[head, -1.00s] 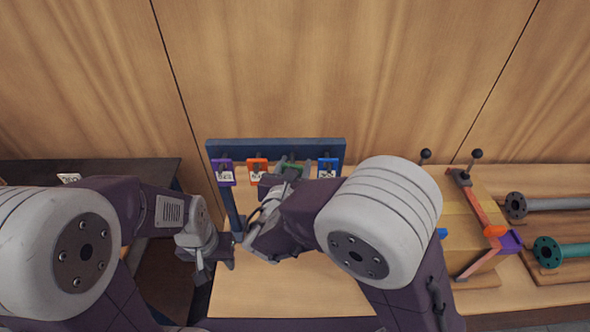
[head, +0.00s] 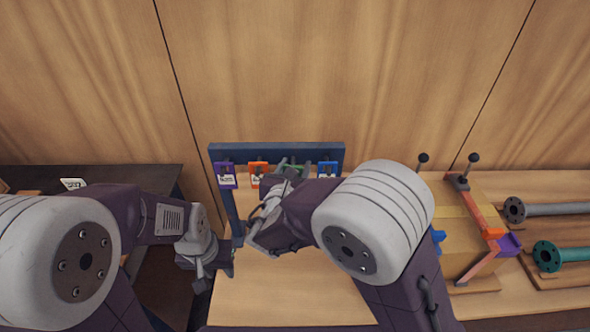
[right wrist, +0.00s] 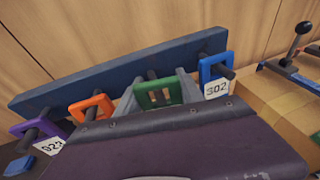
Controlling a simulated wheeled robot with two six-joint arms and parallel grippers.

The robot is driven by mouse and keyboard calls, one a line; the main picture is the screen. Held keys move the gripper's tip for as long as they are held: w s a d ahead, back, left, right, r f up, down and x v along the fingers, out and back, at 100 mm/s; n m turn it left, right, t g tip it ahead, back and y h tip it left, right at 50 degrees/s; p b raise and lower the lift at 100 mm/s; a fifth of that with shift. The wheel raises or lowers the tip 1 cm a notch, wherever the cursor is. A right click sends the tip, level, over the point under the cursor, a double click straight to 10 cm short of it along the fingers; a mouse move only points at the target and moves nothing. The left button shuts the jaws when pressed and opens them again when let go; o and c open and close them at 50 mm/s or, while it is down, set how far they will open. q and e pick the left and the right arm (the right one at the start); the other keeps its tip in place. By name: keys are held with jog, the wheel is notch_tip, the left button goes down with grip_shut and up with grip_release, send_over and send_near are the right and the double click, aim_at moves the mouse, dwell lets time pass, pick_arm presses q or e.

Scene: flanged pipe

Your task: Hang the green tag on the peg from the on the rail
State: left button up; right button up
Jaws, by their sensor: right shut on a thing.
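The green tag (right wrist: 158,92) is between the grey fingers of my right gripper (right wrist: 157,93), which is shut on it, at the rail (right wrist: 120,72). A dark peg (right wrist: 152,75) shows at the tag's upper edge; I cannot tell whether it passes through the tag's opening. In the head view the green tag (head: 303,170) is partly hidden by my right gripper (head: 292,166), in front of the blue rail (head: 280,151). My left gripper (head: 230,258) is low beside the rail's post, with its fingers too unclear to judge.
A purple tag (head: 227,179) and an orange tag (head: 257,172) hang left of the green one, and a blue tag (head: 328,168) hangs right. The table front (head: 290,290) is clear.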

jog(key=shift+w+r, duration=0.2)
jog(key=shift+r, duration=0.3)
jog(key=o, duration=1.4)
jog(key=shift+d, duration=0.2)
jog(key=f+b, duration=0.3)
jog(key=f, duration=0.1)
jog(key=shift+s+f, duration=0.1)
jog(key=shift+s, duration=0.2)
